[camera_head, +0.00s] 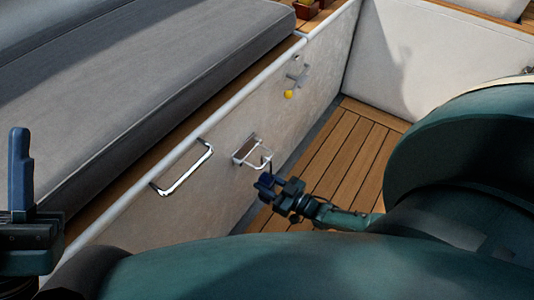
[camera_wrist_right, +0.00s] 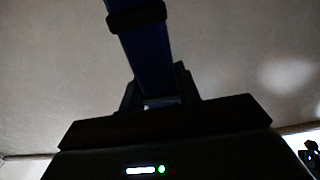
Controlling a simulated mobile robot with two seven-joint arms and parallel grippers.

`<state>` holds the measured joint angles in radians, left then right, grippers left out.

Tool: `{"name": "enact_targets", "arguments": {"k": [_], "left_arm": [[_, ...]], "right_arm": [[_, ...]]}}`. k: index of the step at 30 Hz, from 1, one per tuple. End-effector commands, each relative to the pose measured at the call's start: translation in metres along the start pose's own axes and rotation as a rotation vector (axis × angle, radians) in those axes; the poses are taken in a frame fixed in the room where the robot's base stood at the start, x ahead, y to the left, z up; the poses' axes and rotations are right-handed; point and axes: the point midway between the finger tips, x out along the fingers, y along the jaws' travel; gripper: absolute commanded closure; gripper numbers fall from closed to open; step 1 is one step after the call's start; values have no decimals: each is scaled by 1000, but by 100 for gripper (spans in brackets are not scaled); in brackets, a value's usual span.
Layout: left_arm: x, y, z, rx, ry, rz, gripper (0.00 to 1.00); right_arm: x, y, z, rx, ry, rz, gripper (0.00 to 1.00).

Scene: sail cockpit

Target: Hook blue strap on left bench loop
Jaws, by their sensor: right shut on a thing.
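My right gripper (camera_head: 279,188) is low beside the bench's side panel and is shut on the blue strap. The blue strap (camera_wrist_right: 150,60) runs up from between the fingers in the right wrist view, with a dark band (camera_wrist_right: 137,18) across it. In the head view only a small dark blue part (camera_head: 266,182) shows at the fingertips. A chrome U-shaped loop (camera_head: 186,172) is on the bench panel, left of the right gripper and apart from it. My left gripper (camera_head: 21,175) is upright at the left edge; its opening cannot be made out.
A thin bracket (camera_head: 252,152) juts from the panel just above and left of the right gripper. A metal fitting with a yellow ball (camera_head: 289,94) is further along. Grey cushions (camera_head: 140,85) cover the bench. The slatted wooden floor (camera_head: 345,155) is clear.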

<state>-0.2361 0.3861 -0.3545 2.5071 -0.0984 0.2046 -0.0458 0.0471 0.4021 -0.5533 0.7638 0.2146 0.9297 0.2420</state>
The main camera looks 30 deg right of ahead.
Motion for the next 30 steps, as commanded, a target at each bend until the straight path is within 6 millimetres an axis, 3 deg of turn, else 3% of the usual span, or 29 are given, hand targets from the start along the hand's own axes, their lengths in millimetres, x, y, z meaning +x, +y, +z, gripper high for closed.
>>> {"name": "enact_targets", "arguments": {"k": [6,7,15,25,30], "left_arm": [[0,1,0,-3,-2,1,71],[0,1,0,-3,-2,1,71],[0,1,1,-4,-3,1,71],[1,0,0,-5,-4,1,71],[3,-1,1,-23,-38,-1,71]], "right_arm": [[1,0,-1,0,3,0,99],[1,0,-1,0,4,0,66],[0,0,-1,0,2,0,44],[-5,0,0,0,-3,1,42],[-30,0,-2,0,-5,2,42]]}}
